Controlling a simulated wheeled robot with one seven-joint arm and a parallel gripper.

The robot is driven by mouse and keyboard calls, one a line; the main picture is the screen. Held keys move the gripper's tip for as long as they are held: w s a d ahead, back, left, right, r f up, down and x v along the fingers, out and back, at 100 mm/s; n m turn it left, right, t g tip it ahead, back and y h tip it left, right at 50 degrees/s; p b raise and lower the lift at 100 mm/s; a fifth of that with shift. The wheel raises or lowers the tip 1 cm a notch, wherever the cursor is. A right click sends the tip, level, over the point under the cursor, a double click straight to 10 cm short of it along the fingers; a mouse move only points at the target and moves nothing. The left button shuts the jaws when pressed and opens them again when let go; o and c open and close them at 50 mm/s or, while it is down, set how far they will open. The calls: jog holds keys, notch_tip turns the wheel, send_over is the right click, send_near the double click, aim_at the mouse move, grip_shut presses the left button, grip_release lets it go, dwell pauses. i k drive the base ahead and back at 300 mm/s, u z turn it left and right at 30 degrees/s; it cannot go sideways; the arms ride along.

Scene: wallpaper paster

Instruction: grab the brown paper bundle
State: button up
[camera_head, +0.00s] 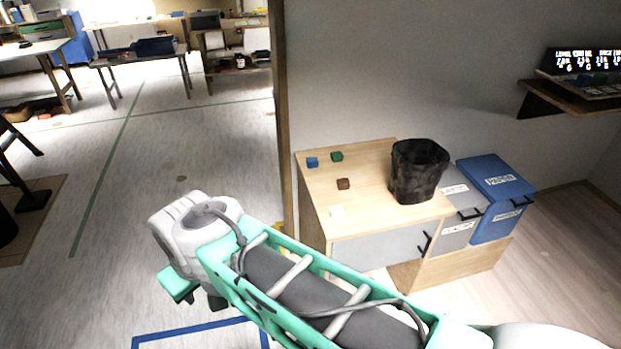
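A small brown block-shaped item (343,184) lies on the light wooden top of a low cabinet (372,172), right of centre. It is the only small brown item I can make out there, and it is too small to tell whether it is a paper bundle. My arm, with a teal frame, crosses the lower part of the view, well in front of and below the cabinet top. No gripper fingers can be made out, and nothing touches the brown item.
Near it lie a blue block (312,162), a green block (337,157) and a pale block (336,211). A black bin (418,171) stands at the cabinet's right end. A blue lidded bin (497,190) is beyond. A wall edge (280,120) rises left of the cabinet.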

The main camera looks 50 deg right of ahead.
aim_at(343, 184)
jog(key=z, duration=0.4)
jog(key=i, duration=0.9)
jog(key=z, duration=0.8)
